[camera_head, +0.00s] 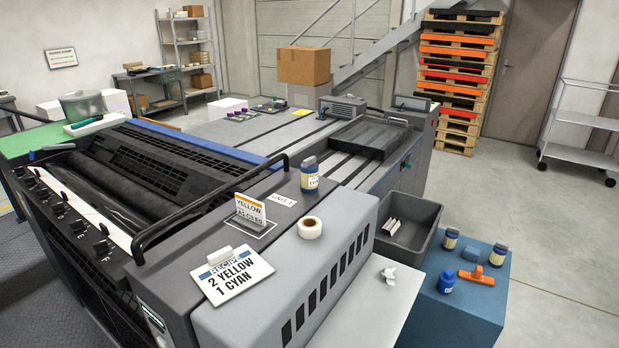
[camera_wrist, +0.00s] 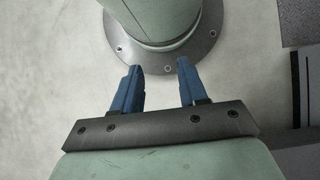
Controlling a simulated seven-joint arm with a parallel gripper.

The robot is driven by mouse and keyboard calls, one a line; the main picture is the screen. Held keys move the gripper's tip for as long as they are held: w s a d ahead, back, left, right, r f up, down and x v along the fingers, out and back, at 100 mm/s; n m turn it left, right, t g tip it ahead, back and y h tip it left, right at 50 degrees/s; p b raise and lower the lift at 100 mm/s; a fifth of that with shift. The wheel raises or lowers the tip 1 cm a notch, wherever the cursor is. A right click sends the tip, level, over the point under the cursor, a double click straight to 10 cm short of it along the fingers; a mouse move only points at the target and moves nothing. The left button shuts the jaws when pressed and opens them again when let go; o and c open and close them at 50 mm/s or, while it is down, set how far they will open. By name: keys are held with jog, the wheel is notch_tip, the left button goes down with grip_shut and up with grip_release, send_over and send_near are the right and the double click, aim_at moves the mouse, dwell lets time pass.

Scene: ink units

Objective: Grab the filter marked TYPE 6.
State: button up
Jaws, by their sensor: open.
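No marking TYPE 6 can be read in either view, and I cannot tell which thing, if any, is that filter. My gripper (camera_wrist: 160,70) shows only in the wrist view. Its two blue fingers are apart with nothing between them, above a pale floor and in front of a round dark flange of my own body. In the head view my gripper is not seen.
The press carries a dark-blue bottle (camera_head: 310,174), a tape roll (camera_head: 310,228), a YELLOW card (camera_head: 250,212) and a recipe sign (camera_head: 232,276). A grey bin (camera_head: 427,212) holds small white pieces. A blue stand (camera_head: 455,315) bears bottles and an orange tool (camera_head: 476,276).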

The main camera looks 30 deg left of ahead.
dwell(0.3)
jog(key=o, duration=0.8)
